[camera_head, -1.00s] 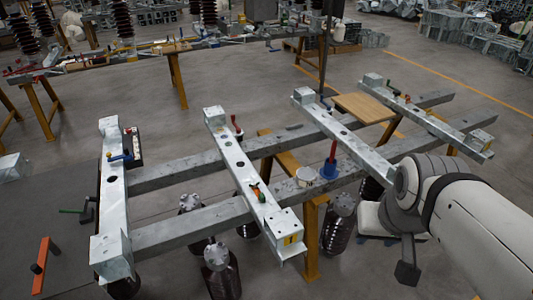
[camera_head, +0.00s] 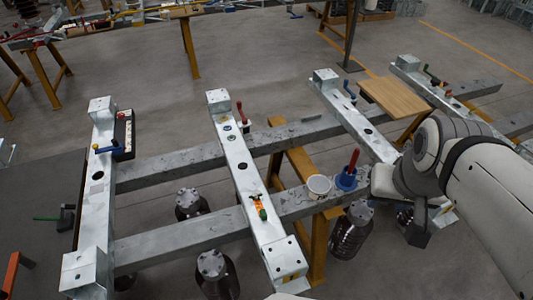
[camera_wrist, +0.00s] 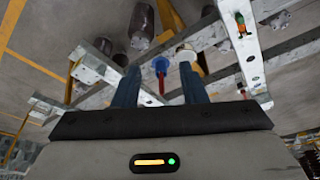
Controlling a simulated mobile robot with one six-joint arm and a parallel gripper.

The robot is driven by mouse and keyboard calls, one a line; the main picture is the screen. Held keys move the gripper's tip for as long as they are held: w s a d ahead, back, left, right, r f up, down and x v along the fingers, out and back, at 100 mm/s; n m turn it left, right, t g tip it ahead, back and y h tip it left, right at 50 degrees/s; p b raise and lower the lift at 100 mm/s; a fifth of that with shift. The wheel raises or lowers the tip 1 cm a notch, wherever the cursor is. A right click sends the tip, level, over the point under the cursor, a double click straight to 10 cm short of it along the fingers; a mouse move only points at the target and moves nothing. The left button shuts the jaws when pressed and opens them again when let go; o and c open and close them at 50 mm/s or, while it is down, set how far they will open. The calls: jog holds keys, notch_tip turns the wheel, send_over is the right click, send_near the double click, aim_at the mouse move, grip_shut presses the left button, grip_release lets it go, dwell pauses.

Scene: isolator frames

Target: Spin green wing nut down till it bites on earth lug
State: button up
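A small green wing-shaped piece (camera_head: 262,212) sits with an orange part (camera_head: 256,201) on top of the second galvanised beam (camera_head: 242,178), toward its near end. I take it for the green wing nut at the earth lug; its thread and any gap are too small to make out. The green and orange piece also shows in the wrist view (camera_wrist: 240,25), at the upper right. My gripper (camera_wrist: 160,67) is open, its two blue fingers apart with nothing held between them. It is away from the green piece; in the head view my arm hides the gripper.
A blue holder with a red handle (camera_head: 346,180) and a white cup (camera_head: 319,185) stand on the near cross beam. A wooden board (camera_head: 393,97) lies behind my arm. A black box (camera_head: 128,134) is by the left beam. Dark ribbed insulators (camera_head: 349,232) stand below.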

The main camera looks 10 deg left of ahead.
jog(key=n+g+h+b, duration=0.1)
jog(key=n+h+b, duration=0.3)
jog(key=n+b, duration=2.25)
send_near(256, 196)
jog(key=m+b, duration=0.3)
jog(key=shift+w+f, duration=0.45)
jog(key=shift+f, duration=0.25)
jog(key=b+x, duration=0.1)
jog(key=x, duration=0.5)
jog(key=shift+d+f, duration=0.2)
jog(key=shift+d, duration=0.05)
jog(key=shift+c, duration=0.5)
